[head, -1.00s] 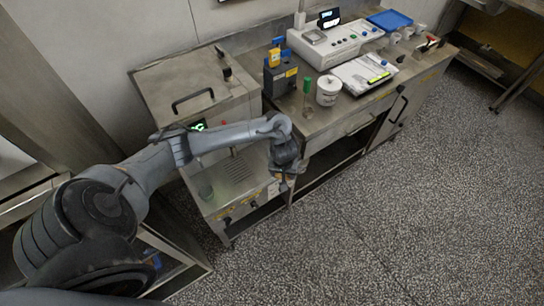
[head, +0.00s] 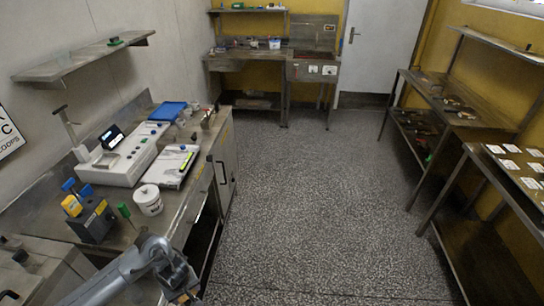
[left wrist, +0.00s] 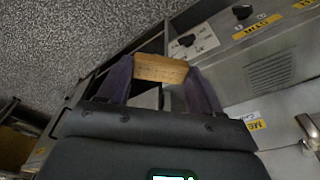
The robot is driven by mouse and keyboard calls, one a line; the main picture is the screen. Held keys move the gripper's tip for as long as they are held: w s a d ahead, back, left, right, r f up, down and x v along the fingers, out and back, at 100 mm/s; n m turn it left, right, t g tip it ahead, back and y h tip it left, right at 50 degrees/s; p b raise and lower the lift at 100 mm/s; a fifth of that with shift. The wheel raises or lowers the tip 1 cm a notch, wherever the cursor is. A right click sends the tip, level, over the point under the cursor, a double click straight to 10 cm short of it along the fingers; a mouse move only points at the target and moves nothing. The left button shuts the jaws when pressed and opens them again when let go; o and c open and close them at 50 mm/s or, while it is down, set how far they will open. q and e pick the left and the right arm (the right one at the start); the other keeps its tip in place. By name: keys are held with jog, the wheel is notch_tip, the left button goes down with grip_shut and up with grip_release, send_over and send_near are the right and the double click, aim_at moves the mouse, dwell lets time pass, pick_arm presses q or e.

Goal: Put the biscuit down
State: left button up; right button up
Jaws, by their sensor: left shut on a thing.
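The biscuit (left wrist: 160,69) is a light tan rectangular piece. In the left wrist view it is held between the two dark fingers of my left gripper (left wrist: 161,82), which is shut on it. In the head view my left gripper (head: 184,290) is at the bottom edge, by the front of the steel bench; the biscuit cannot be made out there. In the wrist view the biscuit is up in front of a steel machine front and dark gaps, with the speckled floor beyond. My right gripper is not in view.
The steel bench (head: 188,208) holds a white tub (head: 147,200), a dark grey box (head: 91,219) with a yellow part, a white instrument (head: 123,157) and a blue tray (head: 168,111). Racks with trays (head: 450,108) stand at right. The speckled floor (head: 310,200) between is clear.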

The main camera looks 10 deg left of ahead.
pick_arm(q)
jog(key=w+d+r+m, duration=0.35)
jog(key=w+r, duration=0.25)
jog(key=r, duration=0.3)
jog(key=w+d+r+m, duration=0.2)
jog(key=w+d+r, duration=0.25)
jog(key=r, duration=0.35)
jog(key=s+d+f+m+h, duration=0.1)
jog(key=s+d+f+m, duration=0.15)
jog(key=s+f, duration=0.2)
jog(key=s+r+p, duration=0.5)
jog(key=r+p, duration=0.6)
jog(key=p, duration=0.2)
jog(key=s+r+m+p, duration=0.1)
jog(key=s+r+p, duration=0.3)
jog(key=r+p, duration=0.8)
jog(key=shift+s+r+t+p, duration=0.3)
jog(key=shift+s+p, duration=0.1)
jog(key=shift+p, duration=0.2)
jog(key=shift+r, duration=0.1)
